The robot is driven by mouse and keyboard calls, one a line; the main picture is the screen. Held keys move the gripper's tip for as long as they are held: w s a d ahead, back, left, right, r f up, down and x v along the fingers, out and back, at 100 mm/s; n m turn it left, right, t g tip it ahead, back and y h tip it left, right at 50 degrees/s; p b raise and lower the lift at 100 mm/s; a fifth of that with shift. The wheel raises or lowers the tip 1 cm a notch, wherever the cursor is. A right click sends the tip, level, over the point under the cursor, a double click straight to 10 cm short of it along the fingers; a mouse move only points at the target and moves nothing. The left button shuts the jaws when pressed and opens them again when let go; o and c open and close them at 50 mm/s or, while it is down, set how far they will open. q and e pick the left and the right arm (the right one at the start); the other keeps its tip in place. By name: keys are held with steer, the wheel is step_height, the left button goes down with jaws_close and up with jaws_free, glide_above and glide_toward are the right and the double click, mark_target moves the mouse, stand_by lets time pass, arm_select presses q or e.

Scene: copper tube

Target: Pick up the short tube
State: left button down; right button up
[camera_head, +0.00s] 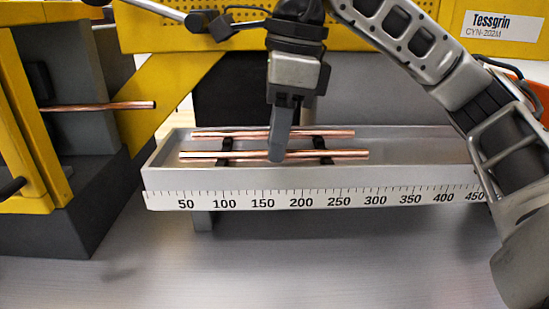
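Two copper tubes lie side by side, left to right, on dark supports in a grey tray (420,160). The back tube (225,135) looks a little shorter than the front tube (335,154), though it is also farther away. My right gripper (277,148) points straight down over the tray, near the middle of both tubes. Its finger passes in front of both tubes and hides a short part of each. I see the fingers edge-on, so the gap between them and any grip on a tube cannot be told. My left gripper is not in view.
A ruler scale (320,195) runs along the tray's front edge. At left, another copper tube (110,106) sticks out of a yellow and grey machine (75,60). A yellow panel (170,35) stands behind the tray. The table in front (300,265) is clear.

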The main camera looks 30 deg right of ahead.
steer(key=shift+f, duration=0.2)
jaws_close()
steer(key=shift+r, duration=0.15)
